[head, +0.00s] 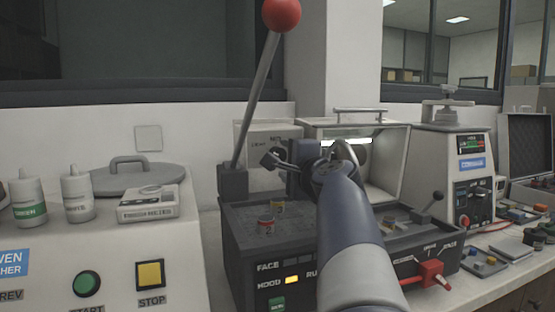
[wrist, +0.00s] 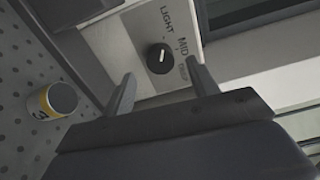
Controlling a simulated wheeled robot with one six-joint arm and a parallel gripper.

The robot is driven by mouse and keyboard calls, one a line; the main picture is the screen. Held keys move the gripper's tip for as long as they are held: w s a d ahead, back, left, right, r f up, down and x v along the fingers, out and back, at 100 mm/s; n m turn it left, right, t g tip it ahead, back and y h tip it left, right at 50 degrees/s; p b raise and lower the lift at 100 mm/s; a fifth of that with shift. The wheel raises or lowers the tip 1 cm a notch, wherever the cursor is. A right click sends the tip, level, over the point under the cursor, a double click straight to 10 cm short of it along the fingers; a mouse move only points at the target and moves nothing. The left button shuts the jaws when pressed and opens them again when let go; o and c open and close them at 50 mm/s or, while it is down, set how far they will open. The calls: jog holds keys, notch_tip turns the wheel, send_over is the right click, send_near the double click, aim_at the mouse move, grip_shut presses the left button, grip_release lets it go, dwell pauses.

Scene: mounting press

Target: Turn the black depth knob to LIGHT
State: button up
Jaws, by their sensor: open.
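The black depth knob (wrist: 160,58) is round, with a short white mark on its face. It sits on a pale panel (wrist: 140,30) lettered LIGHT, MID and a third, partly readable word. I cannot tell exactly which word the mark points at. My gripper (wrist: 163,84) is open and empty. Its fingers stand apart, tips near the knob's left and right in the wrist view; no contact shows. In the head view my gripper (head: 272,158) is in front of the pale box (head: 250,143), and the knob is not clearly visible there.
A grey lever with a red ball (head: 282,14) rises left of my gripper.

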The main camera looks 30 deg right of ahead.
aim_at(279, 156)
jog(key=v, duration=0.6)
jog(key=shift+s, duration=0.25)
jog(key=shift+w, duration=0.15)
jog(key=x, duration=1)
jog(key=shift+w, duration=0.3)
jog(key=shift+p, duration=0.3)
jog(key=shift+s, duration=0.1)
